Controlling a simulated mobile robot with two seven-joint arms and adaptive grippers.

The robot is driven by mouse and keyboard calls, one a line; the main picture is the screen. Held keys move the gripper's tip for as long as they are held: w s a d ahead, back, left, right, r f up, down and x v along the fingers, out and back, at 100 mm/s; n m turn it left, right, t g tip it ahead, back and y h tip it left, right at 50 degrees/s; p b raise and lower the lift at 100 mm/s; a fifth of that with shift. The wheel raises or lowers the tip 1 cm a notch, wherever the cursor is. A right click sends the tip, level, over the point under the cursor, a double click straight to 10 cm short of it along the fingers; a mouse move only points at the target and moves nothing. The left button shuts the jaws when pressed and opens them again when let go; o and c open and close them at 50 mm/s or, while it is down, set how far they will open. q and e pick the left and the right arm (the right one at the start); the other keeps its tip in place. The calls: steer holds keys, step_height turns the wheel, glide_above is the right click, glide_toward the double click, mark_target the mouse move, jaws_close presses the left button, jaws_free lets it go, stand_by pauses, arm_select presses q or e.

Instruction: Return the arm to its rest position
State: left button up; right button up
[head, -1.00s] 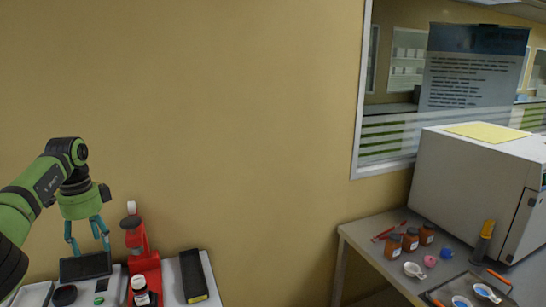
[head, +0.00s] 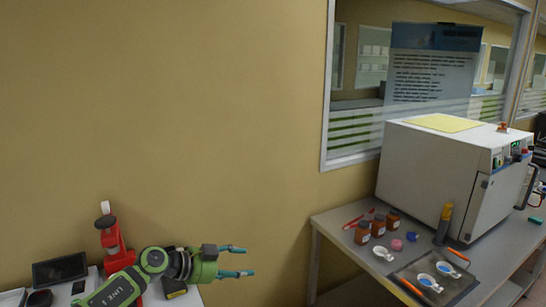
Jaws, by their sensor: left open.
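My left arm is green and reaches in from the bottom left. Its left gripper (head: 240,262) points right, with its two teal fingers apart and nothing between them. It is in the air in front of the yellow wall, just right of the left table. Part of the red stand (head: 113,250) and the black box beside it are hidden behind the arm. My right gripper does not show.
The left table (head: 90,283) also bears a dark screen (head: 59,270). The right table (head: 327,224) bears several brown bottles (head: 378,225), a dark tray (head: 408,276) with white spoon-like dishes, and a large white oven (head: 430,170). A gap lies between the tables.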

arm_select(q)
steer(key=s+d+r+n+t, duration=0.3)
steer(key=d+n+t, duration=0.3)
steer(key=n+t, duration=0.15)
steer(key=s+a+f+n+g+y, duration=0.2)
steer(key=s+a+f+n+y, duration=1)
steer(key=s+a+f, duration=0.25)
steer(key=s+a+f+g+h, duration=0.1)
steer(key=s+f+g, duration=0.25)
steer(key=s, duration=0.85)
steer(key=s+a+f+g, duration=0.15)
steer(key=s+g, duration=0.35)
steer(key=s, duration=0.6)
step_height(320, 180, down, 27)
steer(key=s+d+g+b, duration=0.1)
steer(key=b, duration=0.4)
steer(key=s+a+f+b, duration=0.1)
steer(key=s+f+b, duration=0.1)
steer(key=s+f, duration=0.6)
steer(key=s+a+f+g+b, duration=0.1)
steer(key=s+f+b, duration=0.2)
steer(key=s+f, duration=0.5)
step_height(320, 180, down, 5)
steer(key=shift+s+a+r+g, duration=0.1)
steer(key=shift+s+a+g, duration=0.2)
steer(key=shift+a, duration=0.1)
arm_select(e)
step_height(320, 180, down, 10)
